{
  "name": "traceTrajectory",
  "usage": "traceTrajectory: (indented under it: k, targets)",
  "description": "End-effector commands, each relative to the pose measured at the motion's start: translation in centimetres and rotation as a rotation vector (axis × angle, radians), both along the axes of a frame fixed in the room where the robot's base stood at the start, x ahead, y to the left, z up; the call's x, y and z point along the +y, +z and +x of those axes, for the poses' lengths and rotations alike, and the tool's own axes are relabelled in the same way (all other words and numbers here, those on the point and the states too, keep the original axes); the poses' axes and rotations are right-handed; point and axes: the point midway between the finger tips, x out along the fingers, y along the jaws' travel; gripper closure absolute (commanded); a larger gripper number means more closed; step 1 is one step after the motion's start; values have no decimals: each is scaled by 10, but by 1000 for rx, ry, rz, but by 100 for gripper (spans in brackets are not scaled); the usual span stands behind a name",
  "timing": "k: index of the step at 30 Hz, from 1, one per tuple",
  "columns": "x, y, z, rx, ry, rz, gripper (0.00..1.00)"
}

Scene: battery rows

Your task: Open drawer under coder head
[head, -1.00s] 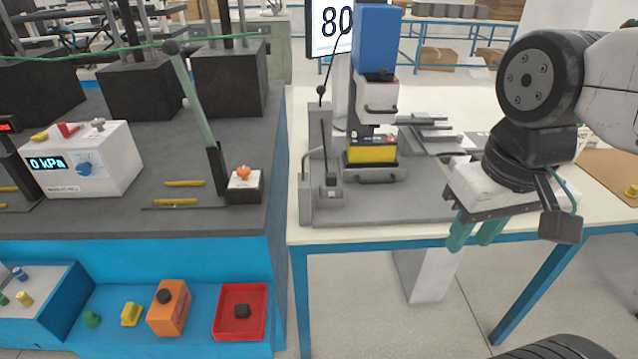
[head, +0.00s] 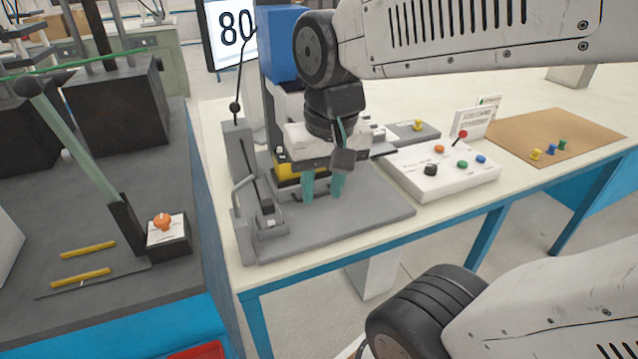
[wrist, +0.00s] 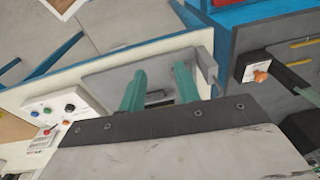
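The coder head is a blue box (head: 280,45) on a post over a grey base plate (head: 375,212). A yellow block (head: 286,170) under it is partly hidden by my gripper. My gripper (head: 322,192) hangs just in front of the block, low over the plate, its two green fingers pointing down and apart with nothing between them that I can make out as held. In the wrist view the fingers (wrist: 160,72) stand apart, and a small dark handle (wrist: 155,96) shows between them. The drawer front is mostly hidden; I cannot tell whether the fingers touch the handle.
A lever post (head: 240,160) stands left of my gripper. A white control box (head: 440,172) with coloured knobs sits to the right, near a brown mat (head: 555,135) with small pegs. The dark bench at left carries an orange-button box (head: 168,238).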

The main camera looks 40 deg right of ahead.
Motion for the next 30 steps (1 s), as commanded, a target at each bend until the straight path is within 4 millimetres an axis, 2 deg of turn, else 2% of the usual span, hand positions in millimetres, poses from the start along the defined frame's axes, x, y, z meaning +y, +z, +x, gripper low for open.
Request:
traceTrajectory:
  k: [3,5,9,12,15,18,21,26,30]
  targets:
    - [-25,-15,50,1,-292,36,67]
    - [-40,-25,74,-8,-448,54,67]
    - [-82,-56,126,-27,-811,100,67]
    - [-115,-84,155,-41,-1053,132,67]
    - [-144,-110,176,-55,-1254,158,67]
    - [-165,-129,188,-68,-1393,177,67]
    - [-176,-140,194,-76,-1471,189,67]
    - [-182,-153,198,-78,-1512,195,67]
    - [-182,-174,201,-75,-1511,193,67]
